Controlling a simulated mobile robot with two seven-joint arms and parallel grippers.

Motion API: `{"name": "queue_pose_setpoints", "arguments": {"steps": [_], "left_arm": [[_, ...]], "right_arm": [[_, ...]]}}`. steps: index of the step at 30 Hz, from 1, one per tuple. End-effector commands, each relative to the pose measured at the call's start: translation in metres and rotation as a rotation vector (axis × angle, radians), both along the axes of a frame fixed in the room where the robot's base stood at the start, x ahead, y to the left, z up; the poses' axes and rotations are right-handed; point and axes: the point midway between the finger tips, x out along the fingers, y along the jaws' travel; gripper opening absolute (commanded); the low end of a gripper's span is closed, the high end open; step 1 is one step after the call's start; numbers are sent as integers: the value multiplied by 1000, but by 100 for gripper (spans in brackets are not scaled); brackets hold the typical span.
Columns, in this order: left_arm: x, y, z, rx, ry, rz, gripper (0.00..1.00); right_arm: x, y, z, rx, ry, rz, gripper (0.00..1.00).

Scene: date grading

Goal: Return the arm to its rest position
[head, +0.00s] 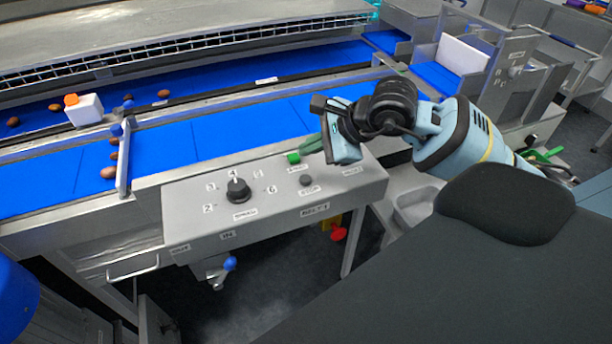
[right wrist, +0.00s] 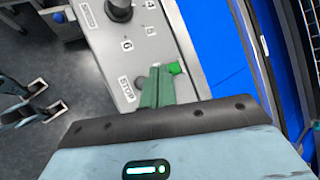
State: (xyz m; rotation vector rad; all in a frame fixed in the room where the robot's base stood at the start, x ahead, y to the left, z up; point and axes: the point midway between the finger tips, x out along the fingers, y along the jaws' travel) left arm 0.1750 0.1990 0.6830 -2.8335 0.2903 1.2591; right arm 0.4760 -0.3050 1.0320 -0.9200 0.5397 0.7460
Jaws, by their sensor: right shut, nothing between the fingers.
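My right arm reaches in from the right over the grey control panel (head: 215,220). My right gripper (head: 306,148) has green fingers, shut with nothing between them. Its tips are close to the green button (head: 293,157) at the panel's upper edge; I cannot tell whether they touch it. In the right wrist view the shut fingers (right wrist: 157,85) point at the panel, right beside the green button (right wrist: 174,68).
The panel carries a black knob (head: 238,190) and a dark stop button (head: 306,180). Behind it runs a blue conveyor belt (head: 230,135) with several brown dates at the left. A white block with an orange top (head: 84,109) stands there. A grey tray (head: 415,207) lies below my right arm.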

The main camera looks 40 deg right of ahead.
Motion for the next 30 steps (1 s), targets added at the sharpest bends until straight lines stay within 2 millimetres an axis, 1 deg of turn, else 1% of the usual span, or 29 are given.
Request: {"name": "queue_pose_setpoints", "arguments": {"steps": [20,23,25,26,27,29,30], "left_arm": [[0,0,0,-1,0,1,0],[-4,1,-3,1,8,0,0],[-4,1,-2,1,8,0,0],[-4,1,-1,1,6,0,0],[-3,1,0,2,4,0,0],[-1,1,2,1,0,0,0],[-1,1,3,2,-2,0,0]], "right_arm": [[0,0,0,1,0,1,0],[-11,26,-17,150,63,23,0],[-23,53,-29,321,133,34,0],[-29,65,-33,410,169,34,0],[-38,82,-38,539,221,29,0],[-50,103,-42,737,303,6,0],[-57,114,-43,870,359,-21,0]]}}
